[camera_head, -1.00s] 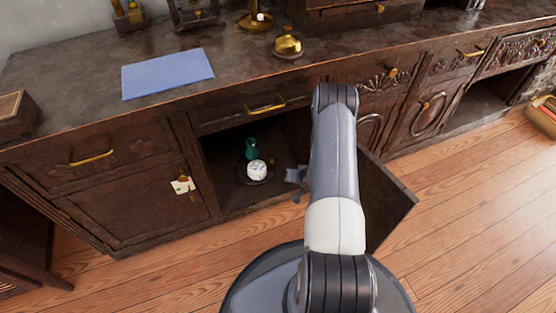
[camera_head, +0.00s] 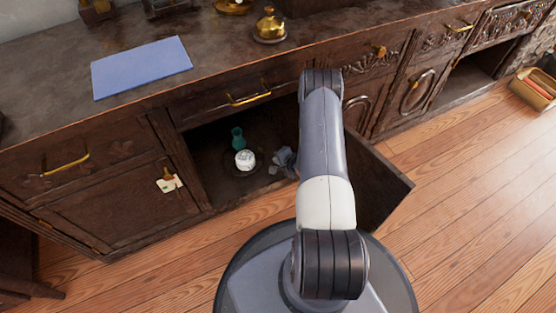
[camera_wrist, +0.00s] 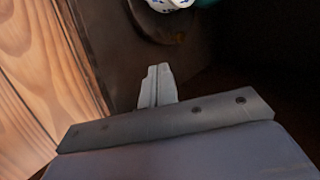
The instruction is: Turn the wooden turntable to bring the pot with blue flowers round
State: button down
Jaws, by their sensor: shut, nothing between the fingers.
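The turntable (camera_head: 246,172) is a dark round disc inside the open cabinet. A small white pot (camera_head: 245,158) stands on it, with a teal vase (camera_head: 238,138) behind. In the wrist view the turntable's edge (camera_wrist: 160,29) shows at the top, with the white pot (camera_wrist: 168,3) bearing blue marks; most of the pot is cut off. A bit of teal (camera_wrist: 205,2) shows beside it. My gripper (camera_head: 277,157) is inside the cabinet, just right of the turntable. In the wrist view my gripper's fingers (camera_wrist: 157,72) are together and empty, apart from the disc's rim.
The open cabinet door (camera_head: 378,185) stands right of my arm. A closed door (camera_head: 115,208) with a small tag lies left of the opening. The counter above holds a blue sheet (camera_head: 142,66) and a brass bell (camera_head: 270,24). The wooden floor in front is clear.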

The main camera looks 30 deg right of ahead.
aim_at(261, 152)
jog(key=b+x, duration=0.2)
jog(key=x, duration=0.4)
jog(key=shift+f, duration=0.25)
jog(key=w+b, duration=0.2)
jog(key=w, duration=0.1)
jog(key=shift+w+a, duration=0.2)
jog(key=shift+a, duration=0.15)
jog(key=shift+w+a+r, duration=0.1)
jog(key=shift+w, duration=0.35)
